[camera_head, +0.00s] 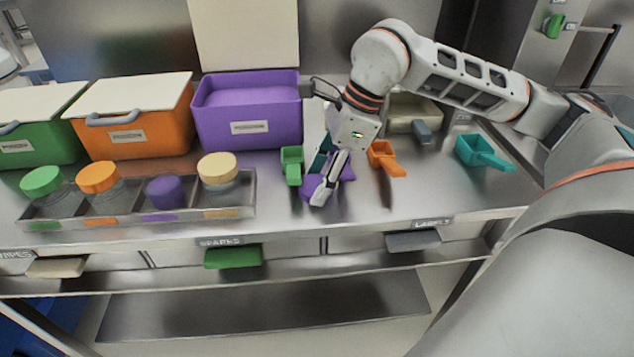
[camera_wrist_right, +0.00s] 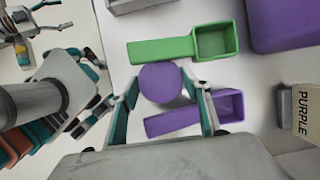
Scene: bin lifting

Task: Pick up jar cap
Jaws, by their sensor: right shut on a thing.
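The jar cap (camera_wrist_right: 160,82) is round and purple. In the right wrist view it sits between the two fingertips of my right gripper (camera_wrist_right: 160,88), which is shut on it. In the head view my right gripper (camera_head: 322,190) is low over the counter, and purple shows beside its fingers. A purple scoop (camera_wrist_right: 195,112) lies just beside or under the cap; whether they touch is unclear. The purple jar (camera_head: 165,192) in the metal tray shows no separate lid, unlike its neighbours. My left gripper is not in view.
The metal tray (camera_head: 40,213) also holds green, orange and cream-lidded jars. Green (camera_head: 292,165), orange (camera_head: 384,158) and teal (camera_head: 483,152) scoops lie around the gripper. A purple bin (camera_head: 248,110) stands behind, beside lidded orange and green bins. Counter front is clear.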

